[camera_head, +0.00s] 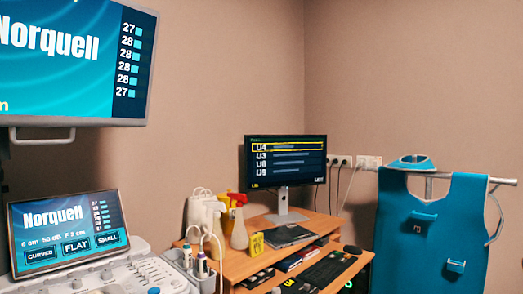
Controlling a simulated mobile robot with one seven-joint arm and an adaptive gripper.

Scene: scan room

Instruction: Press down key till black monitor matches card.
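The black monitor (286,162) stands on a light stand on the wooden desk. It shows a dark list with rows that look like U4, U3, U6 and U9. A yellow frame surrounds the top row, U4. A small yellow card (257,244) stands upright on the desk, left of a closed dark laptop; its marking is too small to read. A black keyboard (327,269) lies on the desk's lower front level. I cannot make out a down key on it. My gripper is not in view.
An ultrasound console with a tilted touchscreen (68,229) fills the lower left, below a large Norquell screen (75,60). Spray bottles (238,220) stand at the desk's left. A teal apron (428,235) hangs on a rack at right. A dark mouse (352,249) lies beyond the keyboard.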

